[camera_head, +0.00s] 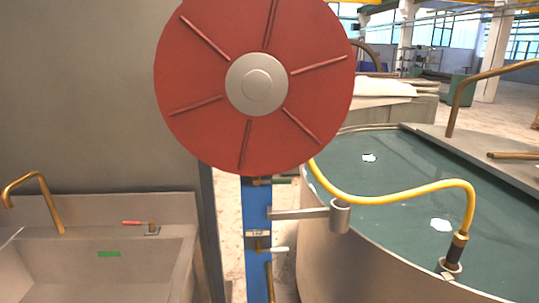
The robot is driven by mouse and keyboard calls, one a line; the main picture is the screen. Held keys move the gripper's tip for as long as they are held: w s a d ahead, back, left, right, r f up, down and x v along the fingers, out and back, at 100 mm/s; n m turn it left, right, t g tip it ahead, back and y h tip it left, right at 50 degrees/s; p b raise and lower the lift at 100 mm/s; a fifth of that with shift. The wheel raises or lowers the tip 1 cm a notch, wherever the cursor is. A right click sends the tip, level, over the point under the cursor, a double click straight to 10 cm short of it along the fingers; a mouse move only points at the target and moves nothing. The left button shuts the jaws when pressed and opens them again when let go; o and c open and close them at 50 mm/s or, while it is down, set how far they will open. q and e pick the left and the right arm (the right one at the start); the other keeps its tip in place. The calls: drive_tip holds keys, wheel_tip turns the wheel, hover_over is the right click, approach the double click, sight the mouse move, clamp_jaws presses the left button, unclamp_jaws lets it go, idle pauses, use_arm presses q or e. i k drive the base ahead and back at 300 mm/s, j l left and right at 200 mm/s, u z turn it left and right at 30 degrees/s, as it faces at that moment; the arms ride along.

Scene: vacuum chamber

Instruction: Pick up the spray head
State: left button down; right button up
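The spray head (455,255) appears to be the dark and metal end piece of the yellow hose (400,194), at the lower right. It points downward, with its flared metal end near the tank's front rim. I cannot tell whether it touches the rim. The hose comes from behind the red reel (205,75), runs right and bends down into the spray head. Neither of my grippers shows in the head view.
A large round tank (385,270) of green water fills the right side. A blue post (257,205) below the reel carries a metal arm with a cup (340,215). A sink (175,262) with a brass tap (50,205) stands at the left.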

sight(460, 238)
drive_tip(key=k+l+z, duration=0.1)
drive_tip(key=z, duration=1.4)
